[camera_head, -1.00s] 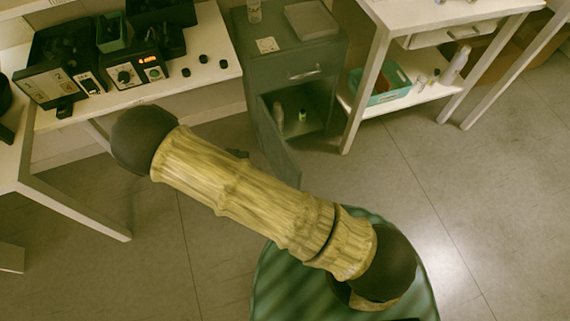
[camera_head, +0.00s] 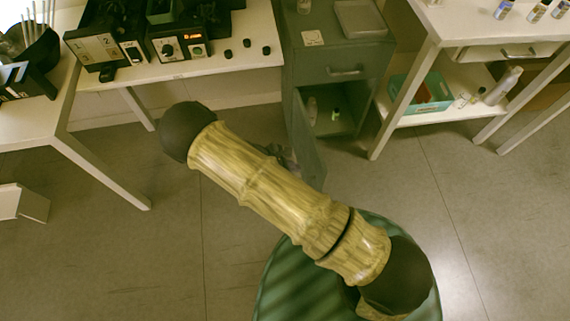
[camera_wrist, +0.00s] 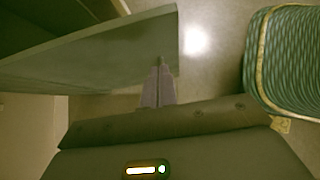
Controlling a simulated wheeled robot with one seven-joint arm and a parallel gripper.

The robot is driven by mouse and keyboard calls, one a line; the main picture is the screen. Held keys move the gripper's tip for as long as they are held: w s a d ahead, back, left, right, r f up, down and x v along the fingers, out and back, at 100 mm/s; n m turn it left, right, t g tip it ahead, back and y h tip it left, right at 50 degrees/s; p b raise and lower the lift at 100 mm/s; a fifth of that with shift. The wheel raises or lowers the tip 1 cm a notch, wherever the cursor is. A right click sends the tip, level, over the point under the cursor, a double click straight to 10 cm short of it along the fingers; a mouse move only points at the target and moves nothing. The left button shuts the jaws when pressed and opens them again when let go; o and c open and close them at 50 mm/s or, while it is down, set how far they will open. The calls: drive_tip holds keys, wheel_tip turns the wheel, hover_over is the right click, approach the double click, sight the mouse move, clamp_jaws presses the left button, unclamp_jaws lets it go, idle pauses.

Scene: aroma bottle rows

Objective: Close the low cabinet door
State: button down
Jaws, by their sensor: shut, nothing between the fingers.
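The low grey-green cabinet (camera_head: 345,55) stands between the two white tables. Its lower door (camera_head: 308,140) hangs open, swung out toward me, and two small bottles show inside the compartment. The door panel (camera_wrist: 110,55) also fills the upper left of the wrist view. My gripper (camera_wrist: 160,72) is shut and empty, with its fingertips at the door's lower edge in that picture; I cannot tell if they touch. In the head view my gripper (camera_head: 285,155) is partly hidden behind my arm, just left of the door.
A white table (camera_head: 190,70) with control boxes and black knobs stands left of the cabinet. A white table (camera_head: 400,110) with a teal bin (camera_head: 425,105) on its lower shelf stands to the right. The floor (camera_head: 420,190) in front is clear.

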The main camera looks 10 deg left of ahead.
sight(319, 167)
drive_tip(key=shift+w+d+f+b, duration=0.15)
drive_tip(key=shift+w+d+f, duration=0.25)
drive_tip(key=shift+d, duration=0.6)
drive_tip(key=shift+w+d+f+b, duration=0.15)
drive_tip(key=shift+w+d+f, duration=0.2)
drive_tip(key=shift+d, duration=0.6)
drive_tip(key=shift+w+d+f+b, duration=0.15)
drive_tip(key=shift+w+d+f, duration=0.25)
drive_tip(key=shift+d, duration=0.6)
